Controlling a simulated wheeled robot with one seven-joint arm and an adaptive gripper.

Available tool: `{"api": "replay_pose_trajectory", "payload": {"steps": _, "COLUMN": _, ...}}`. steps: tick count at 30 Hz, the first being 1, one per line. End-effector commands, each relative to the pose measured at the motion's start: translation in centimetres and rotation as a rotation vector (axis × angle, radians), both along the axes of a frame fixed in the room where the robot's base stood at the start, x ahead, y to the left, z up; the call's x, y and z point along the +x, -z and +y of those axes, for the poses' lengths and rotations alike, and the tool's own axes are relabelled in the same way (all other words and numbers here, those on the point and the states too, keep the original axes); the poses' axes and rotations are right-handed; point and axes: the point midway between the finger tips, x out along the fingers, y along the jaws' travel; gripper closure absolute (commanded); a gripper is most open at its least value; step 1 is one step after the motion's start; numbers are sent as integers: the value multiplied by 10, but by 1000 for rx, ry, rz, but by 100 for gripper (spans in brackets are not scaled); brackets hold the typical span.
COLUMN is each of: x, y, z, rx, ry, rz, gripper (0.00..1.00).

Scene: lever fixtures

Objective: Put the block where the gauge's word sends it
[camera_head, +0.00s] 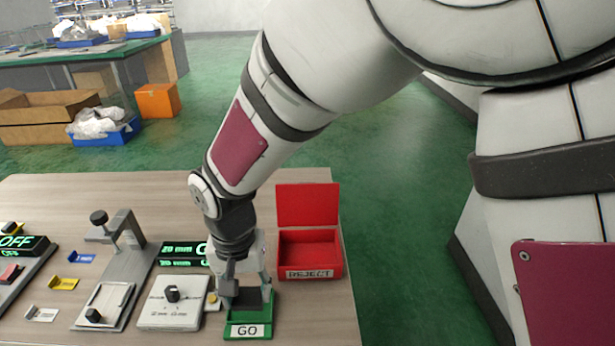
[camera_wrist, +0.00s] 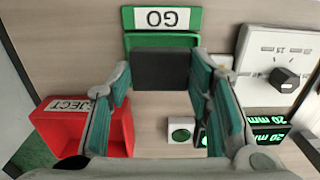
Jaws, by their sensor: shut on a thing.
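My gripper (camera_head: 247,287) is low over the green GO tray (camera_head: 241,331) at the table's front. It is shut on a dark block (camera_wrist: 160,70), which shows between the teal-padded fingers in the wrist view. The block is at the GO tray (camera_wrist: 163,40); I cannot tell whether it touches the tray floor. The gauge display (camera_head: 179,248) shows green "20 mm" and a "G", with the rest of the word hidden behind my arm. It also shows partly in the wrist view (camera_wrist: 268,128). The red REJECT bin (camera_head: 310,273) stands behind the GO tray and looks empty.
Left of the GO tray is a white plate with a black knob (camera_head: 172,294). Further left are a grey lever fixture (camera_head: 117,260), small blue, yellow and white pieces, and an OFF display (camera_head: 22,243). The table's right edge is close to the bin.

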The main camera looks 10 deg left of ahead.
Motion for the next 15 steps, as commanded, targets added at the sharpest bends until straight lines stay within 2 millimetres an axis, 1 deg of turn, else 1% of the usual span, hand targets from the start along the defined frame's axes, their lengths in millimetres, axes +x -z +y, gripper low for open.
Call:
{"api": "replay_pose_trajectory", "payload": {"steps": 6, "x": 13, "y": 2, "z": 6, "rx": 0, "ry": 1, "rz": 0, "gripper": 71}}
{"api": "replay_pose_trajectory", "payload": {"steps": 12, "x": 11, "y": 32, "z": 5, "rx": -2, "ry": -1, "rz": 1, "gripper": 71}}
{"api": "replay_pose_trajectory", "payload": {"steps": 15, "x": 12, "y": 37, "z": 5, "rx": 0, "ry": 0, "rz": -1, "gripper": 71}}
